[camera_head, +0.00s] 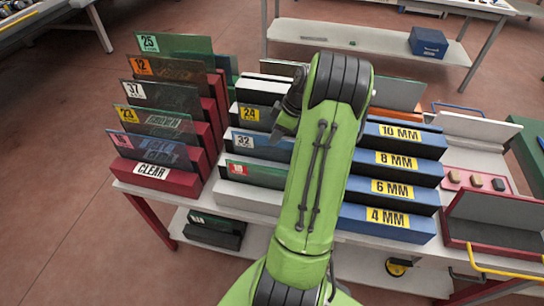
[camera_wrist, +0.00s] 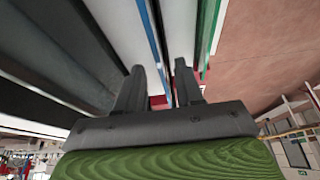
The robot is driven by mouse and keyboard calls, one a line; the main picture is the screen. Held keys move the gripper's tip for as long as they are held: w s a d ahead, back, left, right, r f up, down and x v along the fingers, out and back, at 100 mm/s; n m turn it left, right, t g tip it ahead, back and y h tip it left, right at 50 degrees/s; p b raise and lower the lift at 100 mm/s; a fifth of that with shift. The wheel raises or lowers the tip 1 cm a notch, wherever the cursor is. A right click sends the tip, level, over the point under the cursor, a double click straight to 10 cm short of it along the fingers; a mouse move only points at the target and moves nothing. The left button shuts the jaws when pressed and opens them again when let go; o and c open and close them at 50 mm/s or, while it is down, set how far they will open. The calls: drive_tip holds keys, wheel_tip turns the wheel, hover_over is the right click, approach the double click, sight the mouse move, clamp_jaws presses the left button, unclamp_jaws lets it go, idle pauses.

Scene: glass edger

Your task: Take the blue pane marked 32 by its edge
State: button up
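The blue pane marked 32 (camera_head: 270,145) stands in the middle rack in the head view, between the pane marked 24 (camera_head: 250,113) and a green pane with a red label (camera_head: 262,172). Its right part is hidden behind my arm. My gripper (camera_wrist: 159,66) is open in the wrist view, its two dark fingers apart with nothing clamped. A thin blue edge (camera_wrist: 150,30) runs down between the fingers; I cannot tell whether the fingers reach past it. A green edge (camera_wrist: 207,30) lies right of the right finger. The head view hides the fingers.
A red rack of marked panes (camera_head: 160,178) stands at the left. Blue blocks marked 4 to 10 MM (camera_head: 390,216) stand right of my arm. Red trays (camera_head: 497,215) lie farther right. The floor at the left is clear.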

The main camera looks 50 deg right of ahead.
sight(272, 155)
drive_tip(key=x, duration=0.3)
drive_tip(key=shift+w+f, duration=0.25)
drive_tip(key=shift+s+r, duration=0.1)
clamp_jaws()
idle(1.0)
